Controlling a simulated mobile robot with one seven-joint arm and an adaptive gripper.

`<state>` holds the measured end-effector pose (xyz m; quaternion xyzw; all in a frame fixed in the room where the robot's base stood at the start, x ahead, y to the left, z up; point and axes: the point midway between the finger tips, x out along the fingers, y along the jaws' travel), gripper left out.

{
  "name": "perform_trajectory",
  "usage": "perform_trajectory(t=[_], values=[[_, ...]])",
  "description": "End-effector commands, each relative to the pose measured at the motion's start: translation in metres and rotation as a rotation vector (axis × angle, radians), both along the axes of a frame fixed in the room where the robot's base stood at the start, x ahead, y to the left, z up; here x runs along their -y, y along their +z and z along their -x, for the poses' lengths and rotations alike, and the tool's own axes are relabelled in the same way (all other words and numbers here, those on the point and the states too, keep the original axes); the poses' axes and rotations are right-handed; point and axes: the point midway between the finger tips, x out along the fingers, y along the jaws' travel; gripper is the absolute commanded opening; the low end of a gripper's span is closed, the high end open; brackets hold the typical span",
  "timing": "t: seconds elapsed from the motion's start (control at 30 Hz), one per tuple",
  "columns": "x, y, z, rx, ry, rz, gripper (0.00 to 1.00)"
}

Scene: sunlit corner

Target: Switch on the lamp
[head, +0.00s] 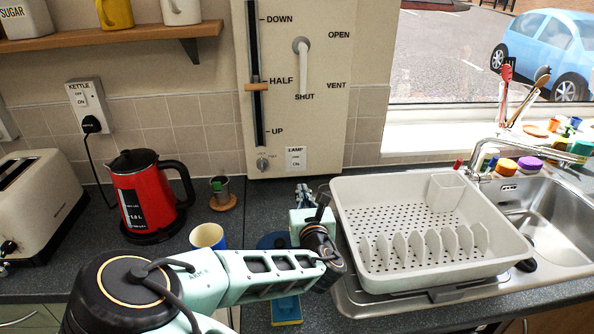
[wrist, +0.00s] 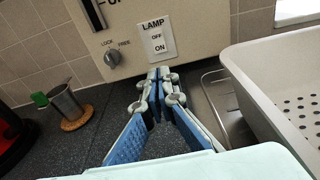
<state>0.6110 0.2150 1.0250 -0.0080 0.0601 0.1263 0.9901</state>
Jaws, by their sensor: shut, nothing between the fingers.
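The lamp switch (head: 296,158) is a small white plate labelled LAMP, with OFF above ON, low on the beige wall panel (head: 345,130). In the wrist view the lamp switch (wrist: 158,40) sits straight beyond my fingertips. My gripper (wrist: 160,78) is shut and empty, its blue-padded fingers meeting just below the plate in the picture. I cannot tell whether the tips touch the panel. In the head view my gripper (head: 304,194) is below the switch, partly hidden by my wrist. The lamp itself is not seen.
A lock knob (head: 262,164) is left of the switch. A grey dish rack (head: 400,280) stands close on the right, by the sink (head: 550,200). A red kettle (head: 145,195), a metal cup (head: 220,188) and a blue-and-yellow mug (head: 207,236) stand left.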

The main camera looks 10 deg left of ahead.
Motion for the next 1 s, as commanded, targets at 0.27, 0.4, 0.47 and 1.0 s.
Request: perform_trajectory(t=[0.27, 0.4, 0.47, 1.0], values=[[-0.010, -0.004, -0.043, 0.001, -0.001, -0.001, 0.00], [-0.016, -0.007, -0.067, 0.000, -0.001, -0.001, 0.00], [-0.019, -0.008, -0.077, 0.001, 0.000, 0.000, 0.00], [-0.033, -0.016, -0.127, -0.001, 0.000, 0.000, 0.00]])
